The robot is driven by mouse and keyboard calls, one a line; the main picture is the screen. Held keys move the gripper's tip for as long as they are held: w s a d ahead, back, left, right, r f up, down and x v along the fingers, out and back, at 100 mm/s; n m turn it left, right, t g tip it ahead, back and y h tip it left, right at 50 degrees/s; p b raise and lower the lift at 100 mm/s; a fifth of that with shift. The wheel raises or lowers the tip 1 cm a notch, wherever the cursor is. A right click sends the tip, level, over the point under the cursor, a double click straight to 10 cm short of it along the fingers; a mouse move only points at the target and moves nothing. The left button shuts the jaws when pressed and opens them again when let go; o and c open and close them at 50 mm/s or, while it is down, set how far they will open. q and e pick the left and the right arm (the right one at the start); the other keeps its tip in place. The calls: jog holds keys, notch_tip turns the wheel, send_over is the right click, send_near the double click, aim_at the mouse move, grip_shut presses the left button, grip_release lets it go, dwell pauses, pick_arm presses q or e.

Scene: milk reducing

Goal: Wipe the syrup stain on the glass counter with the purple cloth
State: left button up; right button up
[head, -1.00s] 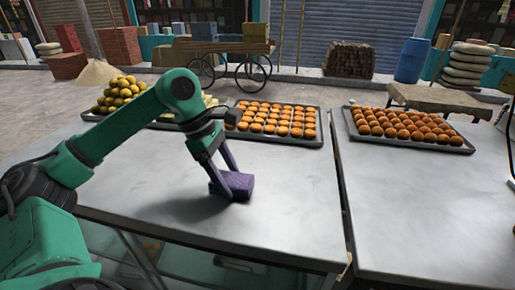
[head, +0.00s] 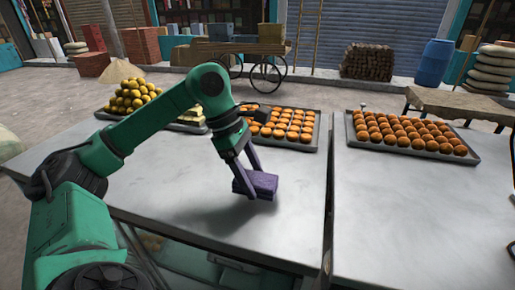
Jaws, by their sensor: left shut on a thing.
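My left gripper (head: 249,168) is shut on the purple cloth (head: 262,186), a thick folded block between its two fingers. It holds the cloth low over the left half of the grey counter (head: 290,220). A dark shadow lies below and left of the cloth; I cannot tell if the cloth touches the counter. No syrup stain can be made out on the visible counter top; the cloth and arm cover part of it. My right gripper is not in view.
A tray of orange sweets (head: 290,130) stands behind the cloth. Another tray (head: 411,135) stands on the right counter section (head: 420,220). Yellow round sweets (head: 132,95) are piled at the back left. A seam divides the counter. Its front middle is clear.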

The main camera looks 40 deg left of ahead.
pick_arm(q)
jog(key=shift+p+v, duration=0.55)
jog(key=shift+v, duration=0.5)
jog(key=shift+r+p, duration=0.3)
jog(key=shift+r, duration=0.15)
jog(key=shift+w+d+r+p, duration=0.1)
jog(key=shift+d+r+p, duration=0.05)
jog(key=shift+r+p, duration=0.35)
jog(key=shift+d+r+p, duration=0.15)
jog(key=shift+r+p, duration=0.2)
jog(key=shift+r, duration=0.2)
jog(key=shift+a+r, duration=0.1)
jog(key=shift+r, duration=0.15)
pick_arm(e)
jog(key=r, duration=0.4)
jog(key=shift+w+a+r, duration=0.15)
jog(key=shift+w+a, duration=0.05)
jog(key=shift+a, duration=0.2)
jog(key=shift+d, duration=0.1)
